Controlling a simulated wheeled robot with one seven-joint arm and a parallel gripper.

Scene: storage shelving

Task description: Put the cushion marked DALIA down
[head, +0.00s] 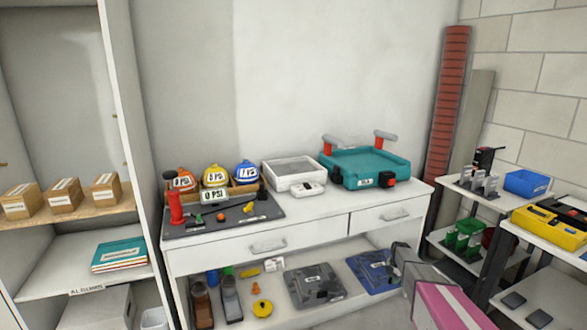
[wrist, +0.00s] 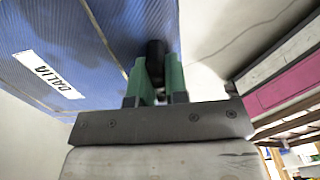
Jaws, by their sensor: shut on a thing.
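The cushion marked DALIA is a flat blue block with a white label; it fills the upper left of the wrist view (wrist: 60,40). In the head view the blue cushion (head: 372,268) is at the right of the cabinet's lower shelf (head: 350,305), lying roughly flat. My gripper (wrist: 157,75) is shut on a black part at the cushion's edge, between its green fingers. In the head view my gripper (head: 397,258) reaches in from the lower right and hides the cushion's right side. I cannot tell whether the cushion touches the shelf.
A dark grey cushion (head: 313,285) lies just left of the blue one. A yellow round item (head: 262,307) and several small things are farther left. The cabinet's drawers (head: 270,245) are above. A teal unit (head: 365,167) stands on top. A rack (head: 490,225) stands right.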

